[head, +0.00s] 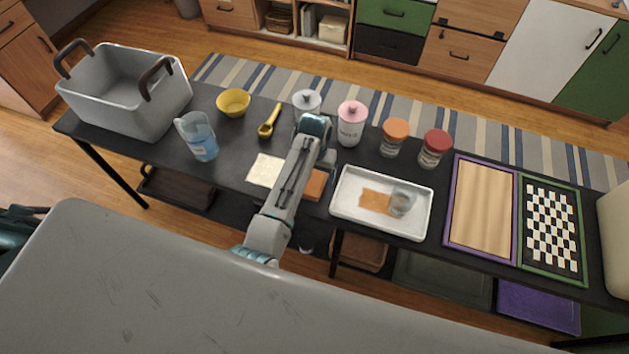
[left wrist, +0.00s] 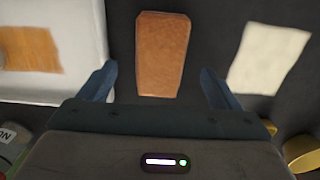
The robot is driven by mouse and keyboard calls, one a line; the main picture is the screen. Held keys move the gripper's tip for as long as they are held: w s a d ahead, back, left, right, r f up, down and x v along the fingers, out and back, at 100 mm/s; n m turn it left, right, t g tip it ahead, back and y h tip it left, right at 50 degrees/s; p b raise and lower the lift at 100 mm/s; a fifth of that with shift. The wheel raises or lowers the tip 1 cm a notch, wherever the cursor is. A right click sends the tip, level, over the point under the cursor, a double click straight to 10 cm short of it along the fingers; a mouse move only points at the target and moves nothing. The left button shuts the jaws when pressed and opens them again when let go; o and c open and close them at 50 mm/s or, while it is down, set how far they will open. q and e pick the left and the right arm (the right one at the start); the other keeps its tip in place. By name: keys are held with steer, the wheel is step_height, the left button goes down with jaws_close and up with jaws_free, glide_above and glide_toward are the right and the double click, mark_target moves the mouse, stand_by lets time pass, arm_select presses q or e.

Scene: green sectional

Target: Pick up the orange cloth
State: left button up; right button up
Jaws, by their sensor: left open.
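The orange cloth (head: 316,184) is a thick, folded-looking orange-brown rectangle lying on the dark table, partly hidden by my left arm in the head view. In the left wrist view, the cloth (left wrist: 160,52) lies whole between and ahead of the two fingers. My left gripper (head: 325,158) is open, pointing down over it; the gripper (left wrist: 158,70) holds nothing, with a finger on each side of the cloth in the picture. I cannot tell its exact height. My right gripper is not in view.
A white tray (head: 345,209) with a flat orange patch and a glass (head: 402,201) is just right of the cloth. A cream square (head: 266,170) lies left.

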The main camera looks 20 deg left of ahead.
mark_target(314, 180)
arm_select(q)
step_height(314, 180, down, 3)
steer(key=shift+f+p, duration=0.15)
steer(key=shift+p, duration=0.45)
steer(key=shift+w+f, duration=0.1)
steer(key=shift+f, duration=0.5)
steer(key=c, duration=1.1)
steer(key=shift+o, duration=0.2)
steer(key=shift+r, duration=0.1)
steer(key=shift+r+p, duration=0.6)
steer(key=shift+p, duration=0.2)
steer(key=r+p, duration=0.1)
steer(key=s+r+p, duration=0.1)
steer(key=p, duration=0.1)
steer(key=shift+r, duration=0.25)
steer(key=s+r, duration=0.1)
steer(key=s, duration=1.4)
steer(key=shift+d, duration=0.25)
steer(key=shift+r, duration=0.1)
